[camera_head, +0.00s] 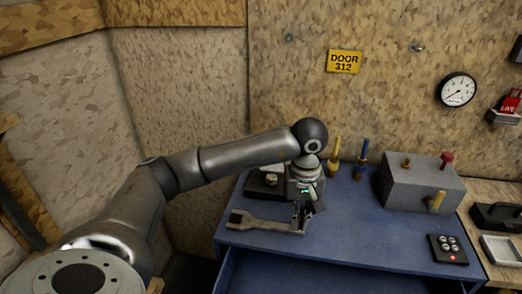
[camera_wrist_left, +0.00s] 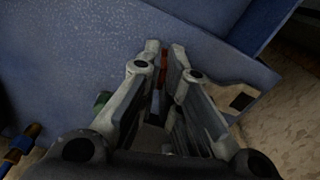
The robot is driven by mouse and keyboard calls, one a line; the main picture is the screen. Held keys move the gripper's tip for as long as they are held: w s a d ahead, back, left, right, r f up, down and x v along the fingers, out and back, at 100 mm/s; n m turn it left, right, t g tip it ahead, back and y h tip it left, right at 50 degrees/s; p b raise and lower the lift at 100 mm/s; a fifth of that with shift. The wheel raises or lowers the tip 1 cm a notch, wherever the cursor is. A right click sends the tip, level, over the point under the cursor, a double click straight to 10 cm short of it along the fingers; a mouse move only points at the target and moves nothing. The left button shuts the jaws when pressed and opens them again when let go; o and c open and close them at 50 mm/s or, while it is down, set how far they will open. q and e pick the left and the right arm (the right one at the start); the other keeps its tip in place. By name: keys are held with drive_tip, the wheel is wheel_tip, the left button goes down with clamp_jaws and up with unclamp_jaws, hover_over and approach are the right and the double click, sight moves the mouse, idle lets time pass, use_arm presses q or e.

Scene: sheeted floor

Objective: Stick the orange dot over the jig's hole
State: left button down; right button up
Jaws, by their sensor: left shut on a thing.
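My left gripper (camera_head: 301,222) is low over the blue worktop, its fingers pointing down. In the left wrist view the gripper (camera_wrist_left: 164,50) is closed on a thin thing with a reddish-orange edge (camera_wrist_left: 164,66) and a dark lower part. I cannot tell whether this is the orange dot. No orange dot shows clearly elsewhere. I cannot make out the jig's hole for certain. My right gripper is in neither view.
The blue worktop (camera_head: 345,235) is clear right of my gripper. A dark block (camera_head: 262,184) stands behind my gripper. Yellow (camera_head: 335,157) and blue-handled tools (camera_head: 361,159) stand upright at the back. A grey box with knobs (camera_head: 408,188) and a black button pad (camera_head: 448,248) are at right.

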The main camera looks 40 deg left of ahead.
use_arm(q)
drive_tip(key=w+a+r+n+p, duration=0.1)
drive_tip(key=w+a+n+p, duration=0.1)
drive_tip(key=a+n, duration=0.5)
drive_tip(key=w+a+r+n+p, duration=0.2)
drive_tip(key=w+a+n, duration=0.3)
drive_tip(key=a, duration=0.9)
drive_tip(key=n+p, duration=0.1)
drive_tip(key=n, duration=0.2)
drive_tip(key=shift+w+a+r+n, duration=0.15)
drive_tip(key=shift+a+n, duration=0.15)
drive_tip(key=shift+p, duration=0.35)
drive_tip(key=b, duration=0.3)
hover_over(254, 183)
drive_tip(key=shift+f, duration=2.9)
drive_tip(key=shift+f+b, duration=0.35)
drive_tip(key=shift+b, duration=0.05)
